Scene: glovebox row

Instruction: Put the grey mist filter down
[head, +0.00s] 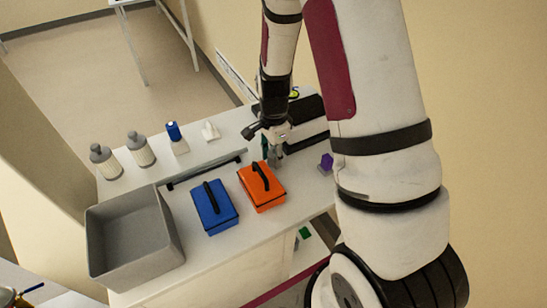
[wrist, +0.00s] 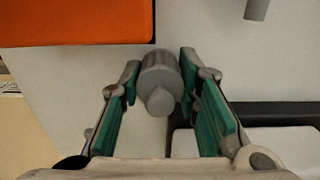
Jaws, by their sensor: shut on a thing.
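The grey mist filter (wrist: 160,88) is a small grey cylinder with a narrower rounded end, seen between the fingertips in the wrist view. My gripper (wrist: 160,72) is shut on it with teal-padded fingers on either side. In the head view my gripper (head: 274,155) is low over the white bench (head: 262,226), just behind the orange case. The filter is small and partly hidden there. I cannot tell whether it touches the bench top.
The orange case (head: 262,191) with a black handle is close to my gripper, and it shows in the wrist view (wrist: 75,22). A blue case (head: 214,215), grey bin (head: 134,240), black bar (head: 205,170) and purple piece (head: 326,161) stand around. Two grey-capped bottles (head: 140,150) are at the back left.

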